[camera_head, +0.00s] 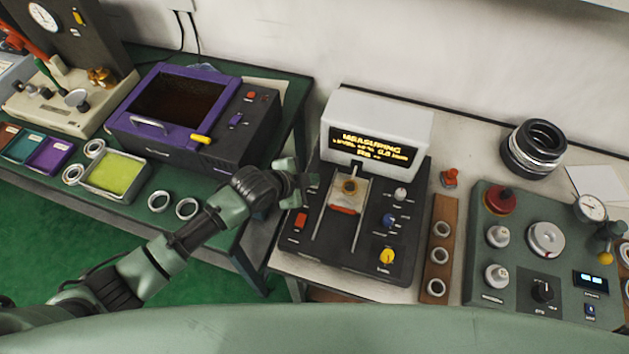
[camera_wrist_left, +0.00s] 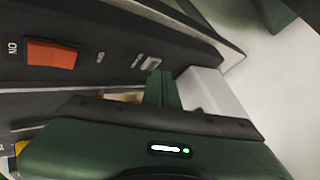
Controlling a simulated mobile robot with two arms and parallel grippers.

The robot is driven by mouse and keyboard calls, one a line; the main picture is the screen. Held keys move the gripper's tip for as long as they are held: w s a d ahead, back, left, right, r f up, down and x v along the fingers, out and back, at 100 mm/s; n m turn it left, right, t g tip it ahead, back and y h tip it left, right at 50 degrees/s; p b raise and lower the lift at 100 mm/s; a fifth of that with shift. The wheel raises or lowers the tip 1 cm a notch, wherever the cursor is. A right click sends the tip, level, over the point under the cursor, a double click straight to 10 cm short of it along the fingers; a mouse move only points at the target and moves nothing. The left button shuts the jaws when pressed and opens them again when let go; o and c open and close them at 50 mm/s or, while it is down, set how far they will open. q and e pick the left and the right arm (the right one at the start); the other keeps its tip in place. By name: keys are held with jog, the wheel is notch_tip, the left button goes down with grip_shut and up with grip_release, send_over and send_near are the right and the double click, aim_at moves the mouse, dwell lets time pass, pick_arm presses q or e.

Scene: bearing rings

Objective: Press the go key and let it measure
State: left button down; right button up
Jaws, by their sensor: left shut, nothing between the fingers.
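The measuring device (camera_head: 290,254) is a dark box with a white hood (camera_head: 380,108). Its display (camera_head: 368,147) glows yellow and reads "MEASURING", with smaller lines under it. My left gripper (camera_head: 305,187) is shut and empty, low over the device's left edge, behind the orange switch (camera_head: 300,220). In the left wrist view, the fingers (camera_wrist_left: 160,88) are together beside a small pale key-like spot (camera_wrist_left: 152,64). I cannot tell whether they touch it. My right gripper is out of view.
A purple-rimmed oven-like box (camera_head: 190,98) and a tray of yellow-green stuff (camera_head: 115,176) stand on the left table. A wooden strip with rings (camera_head: 439,258) lies right of the device. A green control box (camera_head: 520,270) and stacked dark rings (camera_head: 534,148) are further right.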

pick_arm(q)
jog(key=shift+r, duration=0.4)
notch_tip(320, 180, up, 5)
jog(key=p, duration=0.5)
jog(key=shift+r, duration=0.1)
jog(key=shift+s, duration=0.1)
dwell(0.5)
